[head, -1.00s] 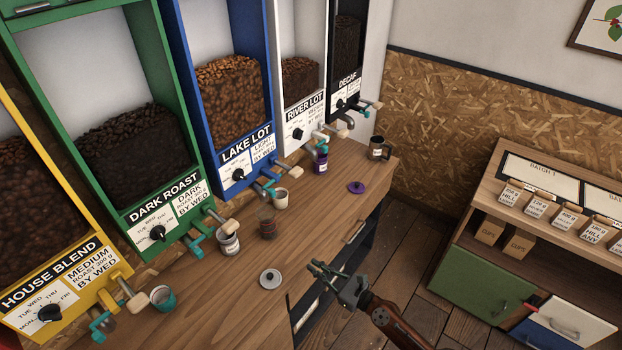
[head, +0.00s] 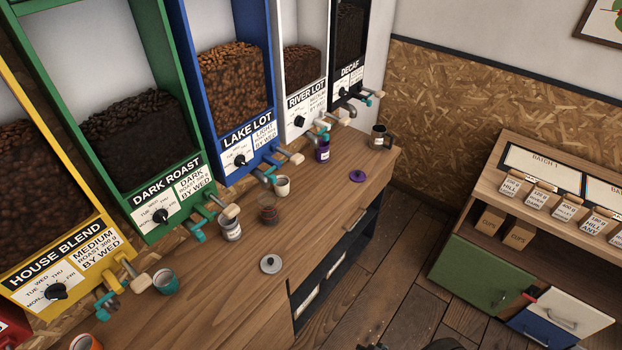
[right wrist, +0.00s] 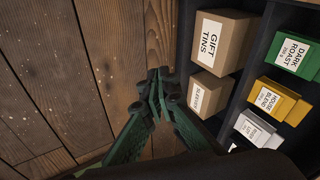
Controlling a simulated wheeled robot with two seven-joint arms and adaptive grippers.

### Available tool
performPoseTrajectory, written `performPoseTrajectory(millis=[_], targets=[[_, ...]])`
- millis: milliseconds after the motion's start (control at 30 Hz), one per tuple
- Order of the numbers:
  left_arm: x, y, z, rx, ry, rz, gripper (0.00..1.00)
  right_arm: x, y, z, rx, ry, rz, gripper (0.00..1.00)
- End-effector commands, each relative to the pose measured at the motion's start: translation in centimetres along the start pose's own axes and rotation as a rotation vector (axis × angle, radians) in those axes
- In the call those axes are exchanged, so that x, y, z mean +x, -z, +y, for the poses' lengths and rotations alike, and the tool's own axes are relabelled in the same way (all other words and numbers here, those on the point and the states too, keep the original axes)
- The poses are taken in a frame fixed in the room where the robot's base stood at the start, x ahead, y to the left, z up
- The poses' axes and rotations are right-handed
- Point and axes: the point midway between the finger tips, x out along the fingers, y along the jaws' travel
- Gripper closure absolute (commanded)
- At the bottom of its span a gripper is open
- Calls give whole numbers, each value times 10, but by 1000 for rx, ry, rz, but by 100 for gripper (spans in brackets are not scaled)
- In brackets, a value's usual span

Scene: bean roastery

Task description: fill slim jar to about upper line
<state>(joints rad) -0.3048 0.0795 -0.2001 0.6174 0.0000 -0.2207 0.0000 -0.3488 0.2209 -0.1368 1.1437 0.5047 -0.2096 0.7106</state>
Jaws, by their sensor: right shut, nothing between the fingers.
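Several small jars and cups stand on the wooden counter below the bean dispensers. A slim purple jar (head: 323,150) with a pale label stands under the River Lot spout. A clear glass vessel (head: 267,211) with dark reddish contents and a pale-labelled jar (head: 230,228) stand further left. I cannot tell for certain which one is the slim jar, and no fill lines are readable. A purple lid (head: 357,176) and a grey lid (head: 270,264) lie on the counter. My right gripper (right wrist: 156,84) is shut and empty, away from the jars, above the floor beside shelves. My left gripper is not in view.
Yellow, green, blue, white and black dispensers line the wall, with levers sticking out. A teal cup (head: 166,281), cream cup (head: 282,186) and dark mug (head: 380,137) stand on the counter. Shelves in the wrist view hold a gift tins box (right wrist: 222,43). The counter's front is mostly clear.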

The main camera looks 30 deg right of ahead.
Motion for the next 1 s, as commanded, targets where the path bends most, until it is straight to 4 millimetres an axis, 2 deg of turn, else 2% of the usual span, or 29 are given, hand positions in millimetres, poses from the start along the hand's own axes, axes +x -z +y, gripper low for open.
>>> performPoseTrajectory(millis=[33,133,200,333,500,1000], targets=[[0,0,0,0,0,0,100,5,-36,35,-176,-77,-52,100],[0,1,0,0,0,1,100,2,-92,91,-526,-181,-172,100],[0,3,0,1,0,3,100,-4,-125,120,-730,-220,-259,100],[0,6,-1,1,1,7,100,-16,-165,154,-994,-247,-384,100],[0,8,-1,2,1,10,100,-24,-184,170,-1128,-248,-451,100],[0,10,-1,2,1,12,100,-24,-184,170,-1130,-248,-452,100]])
